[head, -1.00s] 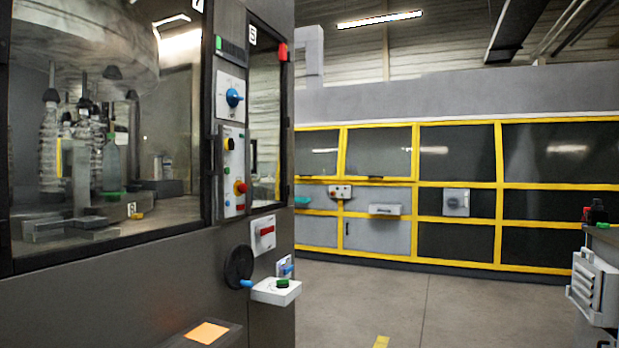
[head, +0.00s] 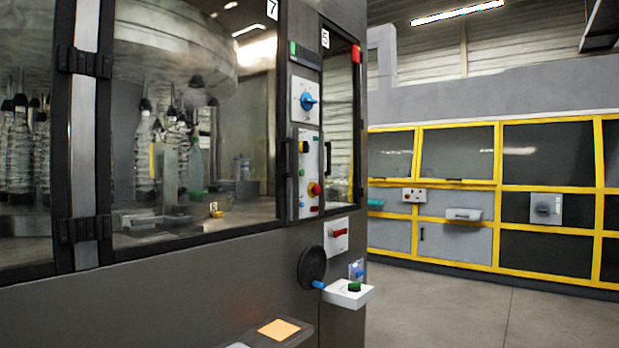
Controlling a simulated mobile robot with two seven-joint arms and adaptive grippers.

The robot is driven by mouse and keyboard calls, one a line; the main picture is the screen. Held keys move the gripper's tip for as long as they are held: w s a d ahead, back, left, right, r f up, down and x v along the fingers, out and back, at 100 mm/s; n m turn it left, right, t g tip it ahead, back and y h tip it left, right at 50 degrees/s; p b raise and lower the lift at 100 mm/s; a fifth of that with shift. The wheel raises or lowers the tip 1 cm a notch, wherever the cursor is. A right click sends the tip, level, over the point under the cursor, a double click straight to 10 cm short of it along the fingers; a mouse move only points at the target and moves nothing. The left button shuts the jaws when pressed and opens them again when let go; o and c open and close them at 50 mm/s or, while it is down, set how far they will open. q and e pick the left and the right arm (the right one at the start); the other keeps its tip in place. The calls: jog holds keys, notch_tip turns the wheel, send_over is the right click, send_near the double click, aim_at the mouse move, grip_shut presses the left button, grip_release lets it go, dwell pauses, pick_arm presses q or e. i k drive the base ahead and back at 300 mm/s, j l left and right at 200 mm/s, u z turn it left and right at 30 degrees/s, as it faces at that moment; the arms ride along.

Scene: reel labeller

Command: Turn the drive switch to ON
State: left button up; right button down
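Several switches show in the head view, but no label is readable, so I cannot tell which is the drive switch. A blue rotary knob (head: 308,101) sits on a white plate high on the dark machine's control column. A switch with a red handle (head: 339,232) sits on a white box lower on the same machine; its handle looks roughly level. A grey rotary switch (head: 545,208) is on the far yellow-framed machine. Neither gripper is in view.
A black handwheel (head: 312,268) with a blue handle and a white box with a green button (head: 354,287) stick out from the machine's front. An orange-topped ledge (head: 279,329) juts out below. Glass doors with dark frames close the machine. The floor (head: 460,305) to the right is clear.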

aim_at(304, 146)
jog(key=i+l, duration=0.2)
jog(key=l, duration=0.15)
jog(key=i+l, duration=0.2)
jog(key=l, duration=0.2)
jog(key=i+l, duration=0.15)
jog(key=l, duration=0.2)
jog(key=i+l, duration=0.2)
jog(key=l, duration=0.15)
jog(key=i+l, duration=0.2)
jog(key=l, duration=0.15)
jog(key=i+l, duration=0.2)
jog(key=l, duration=0.2)
jog(key=i+l+u, duration=0.1)
jog(key=l, duration=0.25)
jog(key=i, duration=0.1)
